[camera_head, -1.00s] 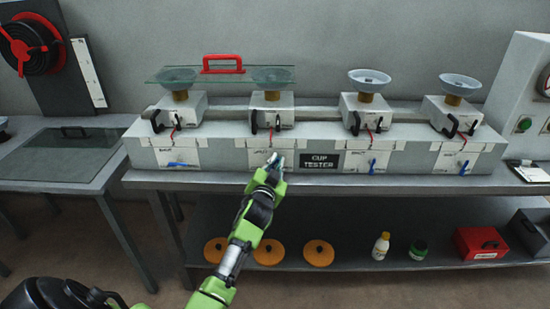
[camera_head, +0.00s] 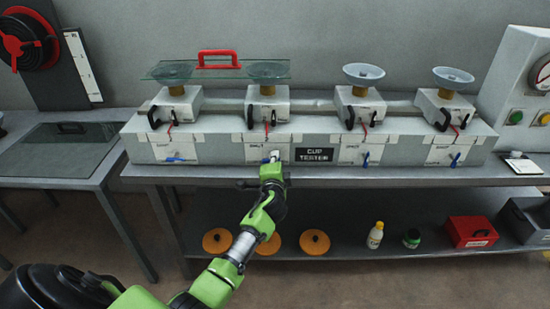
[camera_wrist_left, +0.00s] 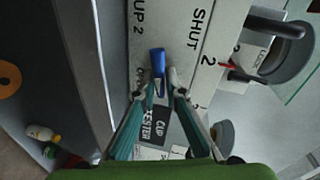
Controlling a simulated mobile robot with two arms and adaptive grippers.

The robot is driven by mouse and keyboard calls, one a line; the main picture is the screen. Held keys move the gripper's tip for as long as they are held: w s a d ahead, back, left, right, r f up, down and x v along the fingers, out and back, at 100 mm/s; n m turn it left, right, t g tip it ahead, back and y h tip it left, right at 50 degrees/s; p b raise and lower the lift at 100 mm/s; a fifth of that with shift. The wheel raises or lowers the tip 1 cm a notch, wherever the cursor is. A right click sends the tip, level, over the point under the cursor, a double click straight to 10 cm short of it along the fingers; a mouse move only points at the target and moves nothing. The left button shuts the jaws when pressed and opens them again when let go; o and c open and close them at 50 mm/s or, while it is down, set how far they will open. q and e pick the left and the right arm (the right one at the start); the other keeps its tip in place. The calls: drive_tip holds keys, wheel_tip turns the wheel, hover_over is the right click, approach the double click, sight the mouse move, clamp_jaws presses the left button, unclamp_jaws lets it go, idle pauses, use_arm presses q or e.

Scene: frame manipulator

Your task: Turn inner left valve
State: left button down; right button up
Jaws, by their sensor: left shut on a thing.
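The inner left valve has a small blue handle (camera_wrist_left: 158,60) on the panel marked CUP 2, between the labels CUP 2 and SHUT. In the head view only a bit of the blue handle (camera_head: 265,160) shows beside my fingertips. My left gripper (camera_head: 273,158) is at the front face of the cup tester (camera_head: 217,150). In the left wrist view its two fingertips (camera_wrist_left: 162,82) are close together on the handle, which sticks out past them. The gripper hides part of the handle and its label. My right gripper is not in view.
Blue valves stand at the outer left (camera_head: 175,158), inner right (camera_head: 366,159) and outer right (camera_head: 455,160). A glass plate with a red handle (camera_head: 218,59) lies over the two left cups. Orange discs (camera_head: 314,242) and bottles are on the lower shelf (camera_head: 350,262).

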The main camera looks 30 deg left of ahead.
use_arm(q)
drive_tip(key=shift+f+m+y, duration=0.2)
drive_tip(key=shift+m+y, duration=0.1)
drive_tip(key=shift+m, duration=0.5)
drive_tip(key=c, duration=2.1)
unclamp_jaws()
drive_tip(key=v, duration=1.2)
drive_tip(key=shift+w+d+r, duration=0.1)
drive_tip(key=shift+d+r, duration=0.05)
drive_tip(key=shift+r, duration=0.05)
